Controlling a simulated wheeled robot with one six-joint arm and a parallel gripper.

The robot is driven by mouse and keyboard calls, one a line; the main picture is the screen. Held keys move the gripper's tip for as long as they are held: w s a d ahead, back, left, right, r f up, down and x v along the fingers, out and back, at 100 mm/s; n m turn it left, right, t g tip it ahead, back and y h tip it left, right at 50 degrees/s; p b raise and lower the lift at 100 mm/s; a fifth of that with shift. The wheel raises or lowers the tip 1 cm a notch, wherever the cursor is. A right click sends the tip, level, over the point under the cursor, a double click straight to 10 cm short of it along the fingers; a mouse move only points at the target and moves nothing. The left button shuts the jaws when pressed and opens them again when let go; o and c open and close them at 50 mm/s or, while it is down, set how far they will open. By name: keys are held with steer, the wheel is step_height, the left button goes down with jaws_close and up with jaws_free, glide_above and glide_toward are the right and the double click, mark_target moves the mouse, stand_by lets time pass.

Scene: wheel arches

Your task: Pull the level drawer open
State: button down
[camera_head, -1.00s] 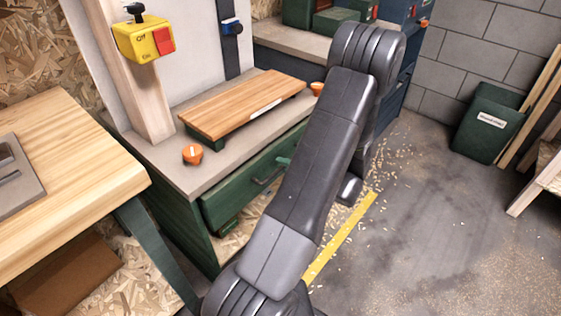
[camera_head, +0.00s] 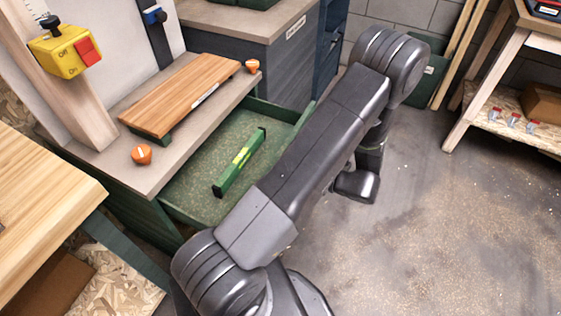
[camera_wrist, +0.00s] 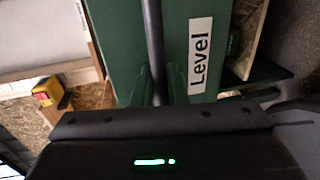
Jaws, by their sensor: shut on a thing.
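The level drawer (camera_head: 190,192) is green and stands well open under the grey worktop in the head view. A green spirit level (camera_head: 240,162) with yellow-green vials lies inside it. The wrist view shows the green drawer front (camera_wrist: 120,45) close up, with a white "Level" label (camera_wrist: 200,55) and a dark bar handle (camera_wrist: 152,40). My gripper (camera_wrist: 160,88) is shut on this handle, one finger on each side of the bar. In the head view my arm hides the drawer front, the handle and the gripper.
A wooden board (camera_head: 185,95) and orange knobs (camera_head: 141,154) are on the worktop. A yellow switch box (camera_head: 65,50) is on the post at the upper left. A wooden bench (camera_head: 45,190) stands at the left. The floor at the right (camera_head: 440,220) is open.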

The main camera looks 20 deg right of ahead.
steer(key=shift+s+d, duration=0.3)
steer(key=shift+s, duration=0.1)
steer(key=c, duration=1.8)
jaws_free()
steer(key=shift+c, duration=0.2)
steer(key=v, duration=1.3)
steer(key=shift+s+d+p, duration=0.25)
steer(key=shift+s+p, duration=0.1)
steer(key=shift+p, duration=0.1)
